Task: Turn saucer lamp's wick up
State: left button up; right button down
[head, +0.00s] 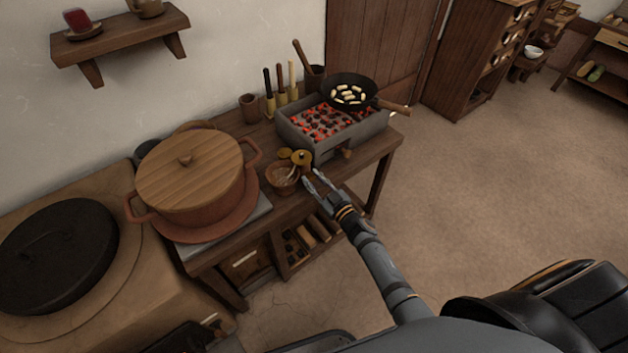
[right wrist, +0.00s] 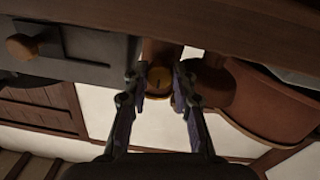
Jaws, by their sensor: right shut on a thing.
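The saucer lamp seems to be the small brass piece (head: 301,157) on the bench in front of the brazier; its wick is too small to make out. My right gripper (head: 318,182) reaches in from the lower right, close to the lamp. In the right wrist view my right gripper (right wrist: 159,84) has its fingers on either side of a round, brass-coloured knob (right wrist: 160,76) with a dark mark across its face. It is shut on this knob. My left gripper is not in view.
A wooden bowl (head: 282,180) stands close left of my right gripper. A large lidded pot (head: 203,208) stands on the left. Open floor (head: 480,190) lies to the right.

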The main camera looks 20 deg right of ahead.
jog(key=n+b, duration=0.1)
jog(key=n, duration=0.5)
jog(key=shift+n, duration=0.3)
jog(key=n+b, duration=0.2)
jog(key=n, duration=0.4)
jog(key=shift+f+n, duration=0.1)
jog(key=shift+n, duration=0.2)
jog(key=shift+n+b, duration=0.3)
jog(key=shift+n, duration=0.6)
jog(key=n+b, duration=0.1)
jog(key=n, duration=0.2)
jog(key=shift+f+n+y, duration=0.1)
jog(key=shift+n+y, duration=0.2)
jog(key=shift+n, duration=0.1)
jog(key=n+b, duration=0.1)
jog(key=n, duration=0.1)
jog(key=shift+n, duration=0.3)
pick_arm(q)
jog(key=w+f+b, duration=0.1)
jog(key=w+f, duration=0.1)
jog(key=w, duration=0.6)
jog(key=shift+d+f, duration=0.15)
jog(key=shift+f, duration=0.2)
pick_arm(e)
jog(key=shift+n, duration=1.5)
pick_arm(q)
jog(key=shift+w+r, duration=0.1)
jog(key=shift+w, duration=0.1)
